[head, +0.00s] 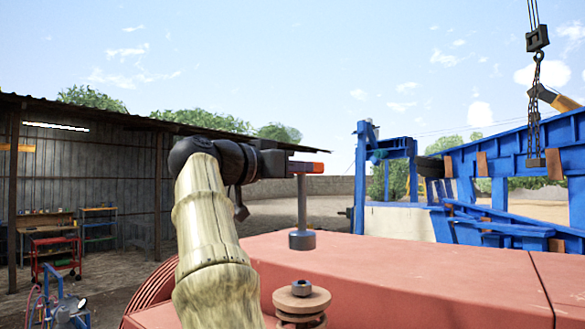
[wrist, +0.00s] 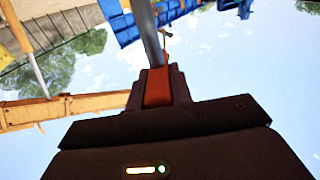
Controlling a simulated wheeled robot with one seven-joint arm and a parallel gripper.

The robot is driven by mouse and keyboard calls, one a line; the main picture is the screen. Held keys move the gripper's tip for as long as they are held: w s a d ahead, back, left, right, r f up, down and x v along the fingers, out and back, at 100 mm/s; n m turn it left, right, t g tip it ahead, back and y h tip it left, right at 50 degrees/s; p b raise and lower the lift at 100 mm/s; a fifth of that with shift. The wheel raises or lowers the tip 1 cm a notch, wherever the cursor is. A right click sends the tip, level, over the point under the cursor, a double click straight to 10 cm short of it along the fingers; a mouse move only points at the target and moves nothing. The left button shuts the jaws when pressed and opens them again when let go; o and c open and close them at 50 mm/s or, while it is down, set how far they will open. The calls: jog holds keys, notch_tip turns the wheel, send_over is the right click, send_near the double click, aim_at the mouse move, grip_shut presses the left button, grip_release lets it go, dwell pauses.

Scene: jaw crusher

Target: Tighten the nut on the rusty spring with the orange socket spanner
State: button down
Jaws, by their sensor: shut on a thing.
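My gripper (head: 290,168) is shut on the orange handle of the socket spanner (head: 301,205). The handle lies level, and the grey shaft hangs straight down to a dark socket. In the wrist view, the orange handle of the spanner (wrist: 157,88) sits between the jaws, with the shaft beyond it. The nut (head: 302,287) sits on a brown washer at the top of the rusty spring (head: 301,320). The socket is above the nut, roughly in line with it in the head view, with a clear gap. The spring's lower part is cut off by the frame.
A broad red machine body (head: 420,275) fills the front, beside and behind the spring. Blue machinery (head: 500,165) stands behind right, with a crane hook (head: 537,40) hanging above. A shed (head: 90,180) with a red trolley (head: 55,250) is at left. Air around the spanner is clear.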

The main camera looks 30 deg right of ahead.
aim_at(299, 191)
jog(key=shift+s, duration=0.15)
jog(key=shift+f+b, duration=0.6)
jog(key=shift+f, duration=0.15)
notch_tip(299, 191, down, 3)
jog(key=shift+r+b, duration=0.1)
jog(key=shift+b, duration=0.95)
jog(key=shift+a, duration=0.1)
